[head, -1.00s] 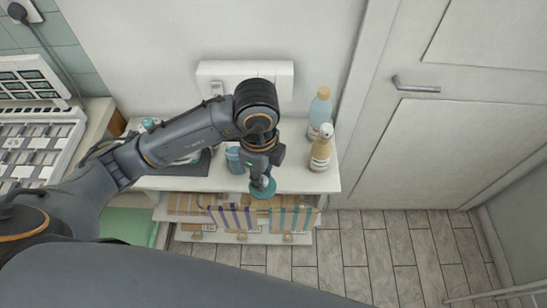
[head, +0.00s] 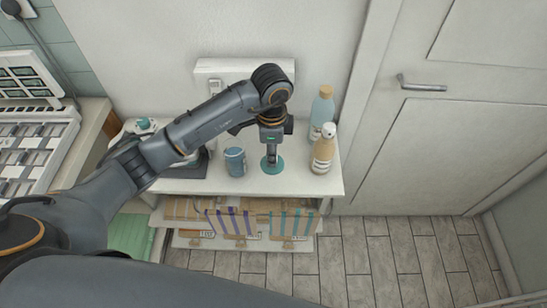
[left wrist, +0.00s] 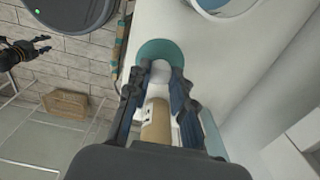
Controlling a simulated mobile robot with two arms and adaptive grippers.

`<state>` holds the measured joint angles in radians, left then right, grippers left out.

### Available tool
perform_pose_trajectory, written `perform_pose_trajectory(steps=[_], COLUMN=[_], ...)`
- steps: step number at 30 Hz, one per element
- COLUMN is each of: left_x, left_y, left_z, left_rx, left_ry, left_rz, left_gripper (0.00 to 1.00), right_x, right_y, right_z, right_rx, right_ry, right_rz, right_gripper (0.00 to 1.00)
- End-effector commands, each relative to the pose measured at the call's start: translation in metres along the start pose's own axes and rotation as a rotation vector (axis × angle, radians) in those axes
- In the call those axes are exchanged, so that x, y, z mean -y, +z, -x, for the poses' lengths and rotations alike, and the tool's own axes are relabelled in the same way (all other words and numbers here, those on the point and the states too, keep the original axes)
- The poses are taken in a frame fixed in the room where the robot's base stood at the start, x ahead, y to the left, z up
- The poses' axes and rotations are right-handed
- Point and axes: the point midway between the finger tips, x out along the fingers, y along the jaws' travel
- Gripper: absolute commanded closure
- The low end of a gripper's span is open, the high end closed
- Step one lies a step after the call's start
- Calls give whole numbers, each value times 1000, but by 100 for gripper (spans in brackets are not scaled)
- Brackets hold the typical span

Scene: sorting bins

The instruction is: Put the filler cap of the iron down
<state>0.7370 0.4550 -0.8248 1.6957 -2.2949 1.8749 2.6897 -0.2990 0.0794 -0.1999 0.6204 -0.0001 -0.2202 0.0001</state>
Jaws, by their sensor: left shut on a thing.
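The filler cap, a round teal disc (head: 278,167), is in my left gripper (head: 271,158), which points down over the white shelf top near its front edge. In the left wrist view the teal disc (left wrist: 147,49) shows beyond the fingertips (left wrist: 160,77), with a pale part between them. I cannot tell whether the cap touches the shelf. The iron (head: 146,125) stands at the left of the shelf, mostly hidden behind my left arm. My right gripper (left wrist: 44,45) shows far off in the left wrist view, its fingers apart and empty.
A blue cup (head: 235,162) stands left of the cap. A tan bottle (head: 322,152) and a light blue bottle (head: 321,110) stand to the right. Boxes (head: 230,222) fill the level below. Some bare shelf top (head: 310,185) is free at the front right.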

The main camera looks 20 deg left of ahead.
Motion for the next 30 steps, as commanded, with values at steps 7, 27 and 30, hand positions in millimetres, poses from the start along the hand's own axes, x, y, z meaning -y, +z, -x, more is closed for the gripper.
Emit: perform_pose_trajectory(steps=[7,27,30], left_x=[20,25,25], left_y=[-3,-3,-3], left_z=[-23,-63,-63], left_rx=[-1,-1,-1], left_ry=[0,-2,-2], left_rz=[0,-2,-1], left_gripper=[100,100,67], right_x=[0,0,0], right_y=[0,-1,-1], right_z=[5,16,16], right_rx=[0,1,1], right_ry=[0,0,0], right_rz=[0,0,0], right_gripper=[60,60,60])
